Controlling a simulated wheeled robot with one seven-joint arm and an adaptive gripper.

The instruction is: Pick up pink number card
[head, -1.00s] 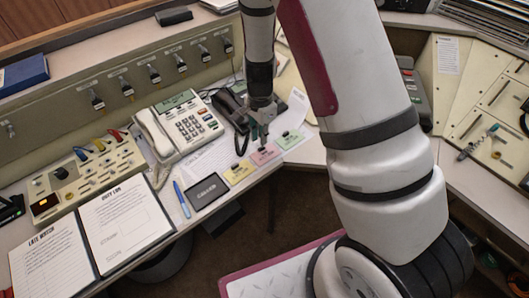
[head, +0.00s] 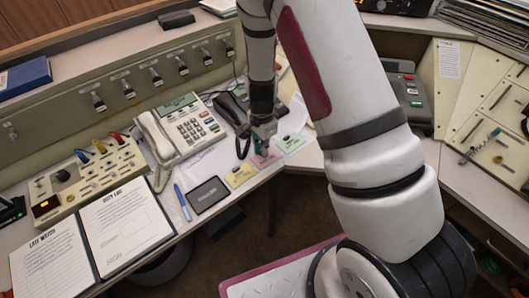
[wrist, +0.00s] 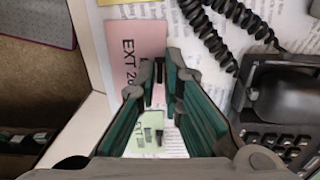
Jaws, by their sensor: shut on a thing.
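The pink number card (wrist: 138,42) lies at the desk's front edge, with "EXT" printed on it. In the head view the pink card (head: 263,160) sits between a yellow card (head: 241,175) and a green card (head: 291,143). My gripper (head: 262,147) is down at the pink card and covers part of it. In the wrist view my gripper (wrist: 165,77) has its fingertips close together at the card's edge, shut on it. The exact spot where they grip is hard to make out. The card appears to be at desk level.
A black handset (head: 233,108) with a coiled cord is close beside my gripper. A cream phone (head: 190,128) stands to the left. A dark pad (head: 209,194) and a blue pen (head: 182,202) lie near the front edge. The desk drops away in front.

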